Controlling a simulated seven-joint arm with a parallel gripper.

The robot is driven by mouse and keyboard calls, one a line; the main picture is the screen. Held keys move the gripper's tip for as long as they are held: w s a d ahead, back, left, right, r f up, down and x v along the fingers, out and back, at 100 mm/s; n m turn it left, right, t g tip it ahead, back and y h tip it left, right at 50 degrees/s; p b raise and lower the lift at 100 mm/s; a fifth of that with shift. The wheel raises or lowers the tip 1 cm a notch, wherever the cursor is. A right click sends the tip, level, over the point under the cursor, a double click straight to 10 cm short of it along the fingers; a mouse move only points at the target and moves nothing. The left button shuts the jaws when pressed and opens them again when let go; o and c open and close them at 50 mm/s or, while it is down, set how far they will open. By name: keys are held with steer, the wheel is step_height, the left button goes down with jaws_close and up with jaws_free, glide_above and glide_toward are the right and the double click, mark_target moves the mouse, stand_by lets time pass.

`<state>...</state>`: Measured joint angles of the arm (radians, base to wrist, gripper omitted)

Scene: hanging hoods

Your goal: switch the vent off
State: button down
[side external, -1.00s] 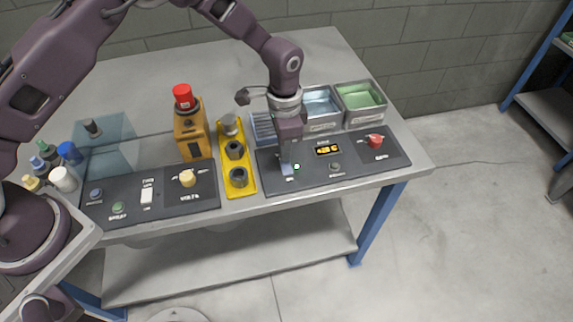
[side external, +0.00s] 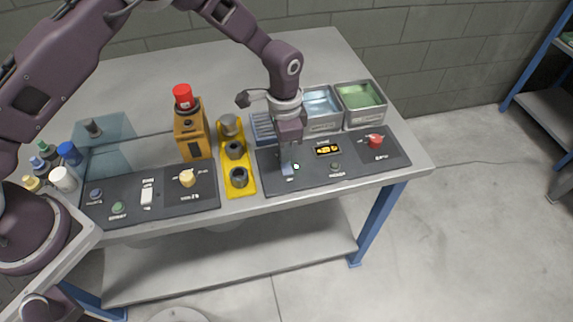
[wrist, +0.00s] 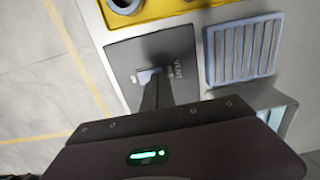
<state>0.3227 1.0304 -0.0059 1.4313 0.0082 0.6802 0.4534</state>
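The vent switch is a small blue-grey lever (side external: 288,169) at the left end of the right-hand dark panel (side external: 318,178). In the wrist view the lever (wrist: 146,76) sits beside the printed word VENT. A small green light (side external: 296,166) glows just right of the lever in the side view. My gripper (side external: 287,160) points down at the lever. In the wrist view its dark fingers (wrist: 153,88) look closed together, with their tips at or against the lever. Contact is not clear, and the fingers hide part of the lever.
A blue slatted grille (wrist: 246,50) lies close to the switch. A yellow holder (side external: 250,187) with dark cups stands left of the panel. A red knob (side external: 375,140), an amber display (side external: 327,150) and metal bins (side external: 361,108) are to the right.

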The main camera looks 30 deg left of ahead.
steer(key=shift+f, duration=0.55)
steer(key=shift+r, duration=0.1)
step_height(320, 180, up, 6)
steer(key=shift+f, duration=0.1)
steer(key=shift+r, duration=0.55)
stand_by(0.3)
